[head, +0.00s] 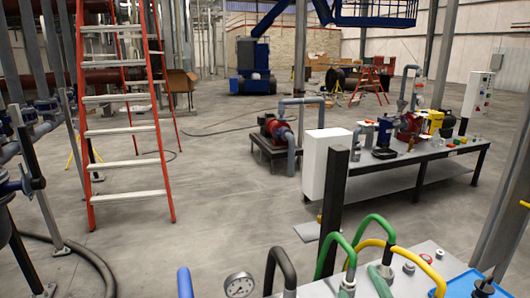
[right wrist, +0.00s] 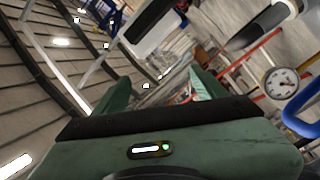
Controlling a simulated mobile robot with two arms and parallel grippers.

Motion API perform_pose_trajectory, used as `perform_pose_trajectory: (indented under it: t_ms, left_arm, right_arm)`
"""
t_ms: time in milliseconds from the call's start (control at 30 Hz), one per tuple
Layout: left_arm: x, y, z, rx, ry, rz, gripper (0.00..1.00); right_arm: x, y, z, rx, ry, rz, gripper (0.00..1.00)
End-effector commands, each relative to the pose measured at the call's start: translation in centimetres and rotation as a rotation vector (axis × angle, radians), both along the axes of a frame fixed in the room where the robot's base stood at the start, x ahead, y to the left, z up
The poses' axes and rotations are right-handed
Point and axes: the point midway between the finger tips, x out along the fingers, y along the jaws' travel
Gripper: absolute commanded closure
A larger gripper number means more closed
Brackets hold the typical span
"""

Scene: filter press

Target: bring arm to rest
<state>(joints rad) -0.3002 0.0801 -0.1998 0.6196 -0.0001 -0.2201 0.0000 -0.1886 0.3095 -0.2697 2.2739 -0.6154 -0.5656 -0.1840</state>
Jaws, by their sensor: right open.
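My right gripper (right wrist: 158,88) shows in the right wrist view as a dark green body with a small lit indicator and two green fingers. The fingers stand well apart, with nothing held between them. The room's floor, equipment and ceiling beams show beyond it, tilted. My left gripper is not in view.
A bench with a gauge (head: 239,285), green hoses (head: 375,227) and a blue tray (head: 478,286) fills the near edge. A white box (head: 325,163) stands behind it. A ladder (head: 122,132) is at left. Open floor (head: 215,220) lies between.

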Motion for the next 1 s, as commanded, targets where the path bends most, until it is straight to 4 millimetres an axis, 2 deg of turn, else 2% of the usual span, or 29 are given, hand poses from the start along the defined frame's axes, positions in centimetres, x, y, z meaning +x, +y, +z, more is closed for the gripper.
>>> perform_pose_trajectory:
  t_ms: [33,100,200,300,500,700,800,1000]
  left_arm:
    - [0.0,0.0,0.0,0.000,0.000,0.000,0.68]
    - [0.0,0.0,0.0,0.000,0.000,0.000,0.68]
    - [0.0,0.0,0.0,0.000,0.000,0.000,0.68]
    - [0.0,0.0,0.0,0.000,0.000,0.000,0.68]
    - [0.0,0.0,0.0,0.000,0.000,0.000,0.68]
    - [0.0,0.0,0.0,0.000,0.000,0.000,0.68]
    - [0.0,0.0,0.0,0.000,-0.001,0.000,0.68]
    - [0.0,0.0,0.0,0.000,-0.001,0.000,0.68]
  right_arm:
    - [-1.5,-1.5,-3.4,0.111,0.139,-0.070,0.28]
    - [-4.0,-2.8,-8.0,0.247,0.324,-0.156,0.28]
    - [-8.2,-3.5,-13.2,0.393,0.557,-0.257,0.28]
    - [-12.2,-3.3,-16.7,0.494,0.739,-0.328,0.28]
    - [-19.1,-2.2,-20.7,0.621,1.013,-0.423,0.28]
    - [-25.6,-0.7,-22.6,0.706,1.247,-0.495,0.28]
    - [-24.5,-0.7,-25.7,0.697,1.253,-0.498,0.28]
    - [-23.7,-0.5,-31.8,0.688,1.274,-0.505,0.28]
